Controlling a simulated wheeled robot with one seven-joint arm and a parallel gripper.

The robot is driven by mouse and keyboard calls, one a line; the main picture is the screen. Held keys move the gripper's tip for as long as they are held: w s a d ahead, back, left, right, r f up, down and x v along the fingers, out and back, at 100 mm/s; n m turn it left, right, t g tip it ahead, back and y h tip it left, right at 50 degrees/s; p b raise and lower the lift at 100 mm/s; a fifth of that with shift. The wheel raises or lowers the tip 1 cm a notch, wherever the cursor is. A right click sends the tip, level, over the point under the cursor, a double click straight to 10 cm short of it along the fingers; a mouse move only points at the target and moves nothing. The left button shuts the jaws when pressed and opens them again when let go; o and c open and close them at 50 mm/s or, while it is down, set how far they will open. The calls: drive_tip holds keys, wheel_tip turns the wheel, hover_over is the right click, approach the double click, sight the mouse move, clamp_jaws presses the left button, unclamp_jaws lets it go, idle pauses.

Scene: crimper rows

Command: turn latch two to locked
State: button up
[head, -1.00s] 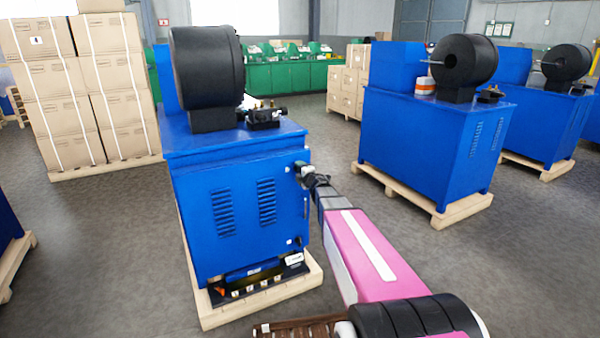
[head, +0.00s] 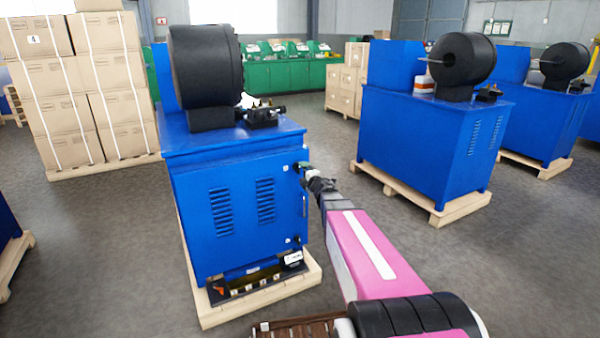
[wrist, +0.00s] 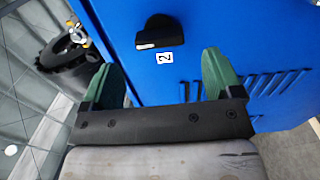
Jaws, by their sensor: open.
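Latch two is a black knob (wrist: 157,32) on the blue cabinet face, seen at the top of the wrist view. A white label (wrist: 165,57) marked 2 sits just below it. My gripper (wrist: 165,75) is open, its two green fingers spread and empty, with the latch beyond and between the fingertips. They look apart from it.
A lower fitting (head: 290,240) and a handle sit on the same cabinet edge. The cabinet stands on a wooden pallet (head: 310,272). Vent slots (wrist: 275,85) show right of the latch. Open floor (head: 430,270) lies to the right, before another blue machine (head: 430,140).

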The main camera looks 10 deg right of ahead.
drive_tip(key=v, duration=0.5)
drive_tip(key=shift+s+d, duration=0.15)
drive_tip(key=shift+s, duration=0.15)
drive_tip(key=s+d+f+m+g+h, duration=0.4)
drive_tip(key=s+f+m+g+h, duration=0.55)
drive_tip(key=m, duration=0.65)
drive_tip(key=s+a+f+m+g+y, duration=0.2)
drive_tip(key=s+a+f+m+g, duration=0.1)
drive_tip(key=s, duration=0.5)
drive_tip(key=s+a+f+m+g+y, duration=0.2)
drive_tip(key=s+a+f+g, duration=0.1)
drive_tip(key=s, duration=0.6)
drive_tip(key=shift+s+a+f+m+g, duration=0.15)
drive_tip(key=shift+a+f+m+g, duration=0.3)
drive_tip(key=shift+g, duration=0.4)
drive_tip(key=shift+r, duration=0.1)
